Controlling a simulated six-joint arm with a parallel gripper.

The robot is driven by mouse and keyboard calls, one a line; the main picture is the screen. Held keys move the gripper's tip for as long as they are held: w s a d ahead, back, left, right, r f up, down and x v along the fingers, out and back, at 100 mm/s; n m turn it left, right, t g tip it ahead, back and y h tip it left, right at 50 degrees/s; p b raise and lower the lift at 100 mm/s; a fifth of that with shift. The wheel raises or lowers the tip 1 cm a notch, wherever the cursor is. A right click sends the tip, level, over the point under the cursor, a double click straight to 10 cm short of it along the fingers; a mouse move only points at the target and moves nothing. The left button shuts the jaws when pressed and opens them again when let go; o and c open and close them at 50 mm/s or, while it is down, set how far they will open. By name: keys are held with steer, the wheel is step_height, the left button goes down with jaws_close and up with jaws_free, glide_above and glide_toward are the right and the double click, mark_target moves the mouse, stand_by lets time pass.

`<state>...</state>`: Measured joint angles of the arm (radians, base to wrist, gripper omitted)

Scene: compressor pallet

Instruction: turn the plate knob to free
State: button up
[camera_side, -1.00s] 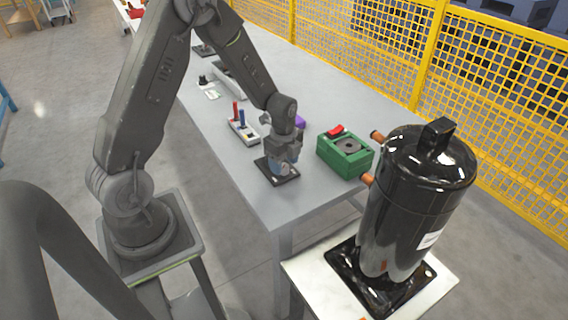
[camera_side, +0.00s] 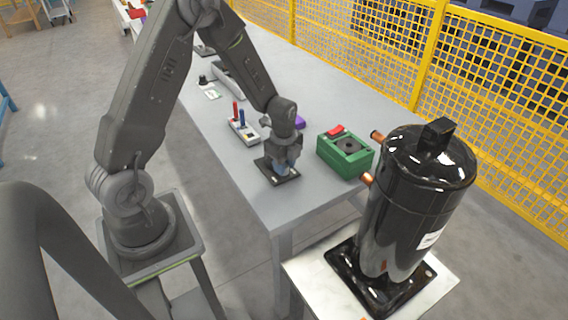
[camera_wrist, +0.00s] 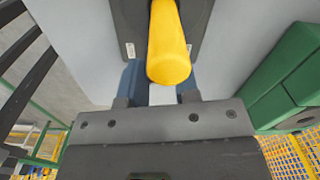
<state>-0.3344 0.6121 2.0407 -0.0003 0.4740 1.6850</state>
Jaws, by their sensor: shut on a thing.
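The plate knob (camera_wrist: 170,45) is a yellow bar with a rounded end, seen in the wrist view. It stands on a dark square plate (camera_wrist: 202,22) that has two small white labels, too small to read. The plate (camera_side: 291,179) lies near the table's front end in the side view, where my gripper hides the knob. My gripper (camera_side: 281,169) is down over the plate. In the wrist view its blue fingers (camera_wrist: 161,78) are on both sides of the knob, shut on it.
A green box (camera_side: 345,155) with a red part stands right of the plate. A block with red and blue pegs (camera_side: 243,131) and a purple thing (camera_side: 299,122) are behind. A black compressor (camera_side: 415,200) stands at the front right. The table (camera_side: 310,203) is clear near its front edge.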

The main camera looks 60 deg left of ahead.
steer(key=shift+n, duration=1.5)
steer(key=o, duration=0.9)
steer(key=shift+o, duration=0.2)
steer(key=shift+r, duration=0.1)
step_height(320, 180, up, 14)
steer(key=shift+f, duration=0.2)
